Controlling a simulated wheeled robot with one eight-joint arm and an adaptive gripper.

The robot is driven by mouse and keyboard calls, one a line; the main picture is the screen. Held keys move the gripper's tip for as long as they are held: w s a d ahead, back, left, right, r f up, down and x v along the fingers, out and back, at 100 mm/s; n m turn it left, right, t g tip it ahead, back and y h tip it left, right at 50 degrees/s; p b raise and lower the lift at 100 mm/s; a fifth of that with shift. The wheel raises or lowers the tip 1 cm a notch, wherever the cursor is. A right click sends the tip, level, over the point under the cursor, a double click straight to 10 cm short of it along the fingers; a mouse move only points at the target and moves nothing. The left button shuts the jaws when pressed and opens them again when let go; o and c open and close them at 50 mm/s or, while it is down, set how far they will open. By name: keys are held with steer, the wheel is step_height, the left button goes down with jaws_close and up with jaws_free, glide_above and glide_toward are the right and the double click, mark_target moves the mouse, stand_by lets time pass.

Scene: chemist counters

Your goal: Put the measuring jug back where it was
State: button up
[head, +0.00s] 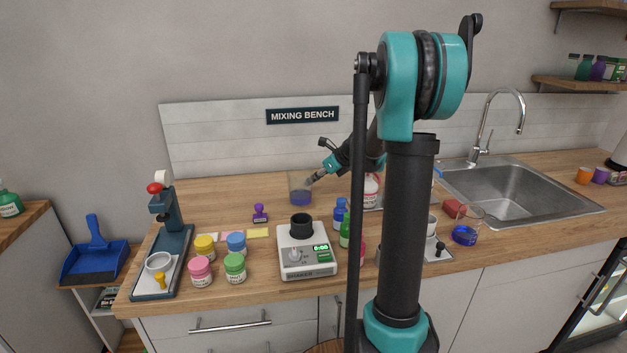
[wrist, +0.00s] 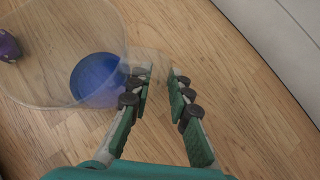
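A clear measuring jug (head: 300,188) with blue-violet liquid stands upright at the back of the wooden bench, below the mixing bench sign. In the wrist view the jug (wrist: 45,95) fills the upper left, with its blue liquid seen through the wall and a faint clear handle on its right side. My gripper (head: 312,180) reaches the jug from the right. In the wrist view my gripper (wrist: 162,78) has its two fingers apart, with a gap between the tips. The handle lies at or between the fingertips; contact cannot be told.
A purple stamp (head: 260,213) stands left of the jug. A shaker (head: 306,258), blue bottles (head: 340,213) and coloured jars (head: 205,247) stand in front. Another clear vessel with blue liquid (head: 465,235) stands near the sink (head: 525,192). My arm hides part of the bench.

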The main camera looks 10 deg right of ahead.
steer(key=shift+o, duration=0.4)
steer(key=shift+d+r, duration=0.1)
steer(key=shift+r, duration=0.1)
steer(key=v, duration=1.1)
steer(key=shift+s+d+r, duration=0.2)
steer(key=shift+r, duration=0.1)
